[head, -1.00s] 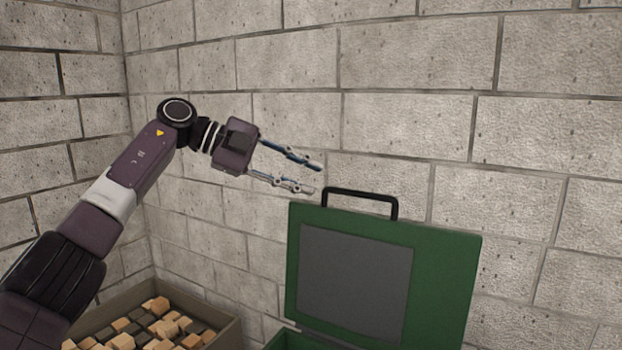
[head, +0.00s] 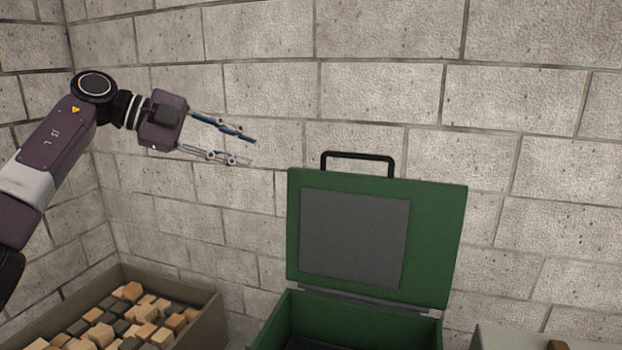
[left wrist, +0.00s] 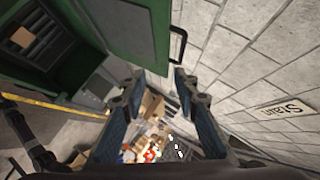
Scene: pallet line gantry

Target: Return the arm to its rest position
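My left arm comes in from the left in the head view, raised in front of the block wall. Its left gripper (head: 252,150) points right, with its two fingers apart and nothing between them. It is up and to the left of the black handle (head: 357,157) on the open green lid (head: 440,235), clear of both. In the left wrist view the two fingers of the left gripper (left wrist: 152,82) are also spread, with only distant clutter between them. My right gripper is in neither view.
A green box (head: 280,325) stands below the upright lid. A bin (head: 205,315) of light and dark blocks is at the lower left. A pale surface (head: 495,338) shows at the lower right. The left wrist view has a wall sign (left wrist: 283,110). Space around the gripper looks clear.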

